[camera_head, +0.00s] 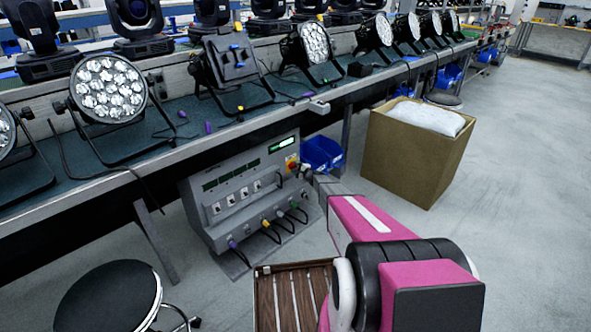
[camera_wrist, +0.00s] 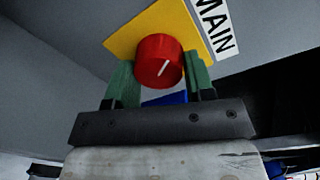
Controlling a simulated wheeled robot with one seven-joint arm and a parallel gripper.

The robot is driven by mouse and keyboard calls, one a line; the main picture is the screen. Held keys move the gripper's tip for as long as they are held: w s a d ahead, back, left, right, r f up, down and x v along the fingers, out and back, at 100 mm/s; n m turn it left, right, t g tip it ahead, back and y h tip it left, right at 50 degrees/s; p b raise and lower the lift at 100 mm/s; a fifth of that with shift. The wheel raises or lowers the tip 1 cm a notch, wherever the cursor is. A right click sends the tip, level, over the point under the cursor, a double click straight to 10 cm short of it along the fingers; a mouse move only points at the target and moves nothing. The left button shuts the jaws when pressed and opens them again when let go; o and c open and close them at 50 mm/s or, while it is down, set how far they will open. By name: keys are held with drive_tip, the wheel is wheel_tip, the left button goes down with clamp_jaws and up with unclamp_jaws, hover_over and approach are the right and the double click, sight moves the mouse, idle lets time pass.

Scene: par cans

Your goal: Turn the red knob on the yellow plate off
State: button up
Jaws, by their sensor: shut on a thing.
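The red knob (camera_wrist: 158,60) sits on the yellow plate (camera_wrist: 150,24) on a grey panel, with a white pointer line running up to the right in the wrist view. My gripper (camera_wrist: 160,75) is shut on the knob, with one green finger on each side of it. In the head view, the red knob (camera_head: 292,166) shows small on the yellow plate at the upper right of the grey unit's front (camera_head: 225,207). My gripper (camera_head: 306,172) is beside it at the end of my pink arm.
The grey unit stands under a long workbench (camera_head: 200,142) with several stage lights on it. Blue bins (camera_head: 322,153) are just behind the knob's side. A cardboard box (camera_head: 409,160) stands to the right, and a black stool (camera_head: 107,297) at the lower left.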

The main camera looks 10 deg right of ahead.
drive_tip(key=shift+s+n, duration=0.1)
drive_tip(key=shift+n, duration=1)
drive_tip(key=o, duration=0.9)
drive_tip(key=v, duration=1)
drive_tip(key=shift+s+d+r, duration=0.1)
drive_tip(key=shift+s+d, duration=0.05)
drive_tip(key=shift+s, duration=0.2)
